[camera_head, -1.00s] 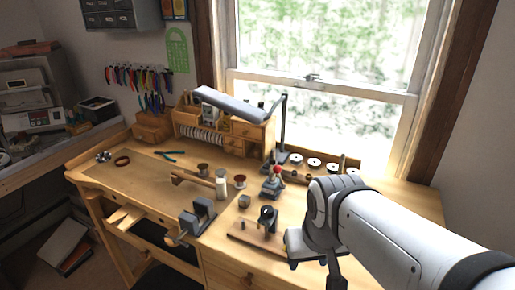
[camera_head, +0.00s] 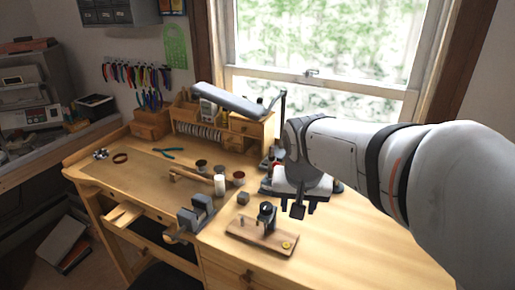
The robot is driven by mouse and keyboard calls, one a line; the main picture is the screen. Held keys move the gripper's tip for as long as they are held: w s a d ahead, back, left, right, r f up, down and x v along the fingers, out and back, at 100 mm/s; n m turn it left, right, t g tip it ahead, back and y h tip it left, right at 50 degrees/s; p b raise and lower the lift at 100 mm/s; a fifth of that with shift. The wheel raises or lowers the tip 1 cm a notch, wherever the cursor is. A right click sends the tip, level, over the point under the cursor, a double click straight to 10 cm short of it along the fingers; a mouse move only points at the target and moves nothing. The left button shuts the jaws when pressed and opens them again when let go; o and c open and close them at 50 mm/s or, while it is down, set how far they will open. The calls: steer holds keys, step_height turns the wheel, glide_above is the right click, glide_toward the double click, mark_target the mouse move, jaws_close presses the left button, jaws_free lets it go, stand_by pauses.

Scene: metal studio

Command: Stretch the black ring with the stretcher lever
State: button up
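A wooden board (camera_head: 245,236) on the bench carries a small dark upright device (camera_head: 266,213) and a yellow disc (camera_head: 287,244). A dark tool with a red knob (camera_head: 277,164) stands behind my gripper and is mostly hidden; I cannot tell which of these is the stretcher. I cannot make out the black ring for sure; a dark reddish-brown ring (camera_head: 120,158) lies at the bench's far left. My gripper (camera_head: 297,205) hangs above the bench, fingers down, just behind and right of the upright device. I see nothing held, and its finger gap is unclear.
A grey vise (camera_head: 196,213) sits at the bench's front edge, with a small grey cube (camera_head: 243,198) and a white cylinder (camera_head: 220,185) behind it. A desk lamp (camera_head: 227,99) overhangs wooden drawers (camera_head: 246,127). The right bench top (camera_head: 350,230) is clear.

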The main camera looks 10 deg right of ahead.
steer(key=w+a+r+m+h, duration=0.15)
steer(key=w+m, duration=0.35)
steer(key=w, duration=1.3)
steer(key=shift+m+t, duration=0.3)
steer(key=shift+t, duration=0.1)
steer(key=x, duration=0.8)
steer(key=shift+w+a, duration=0.1)
steer(key=shift+w, duration=0.1)
steer(key=shift+c, duration=0.3)
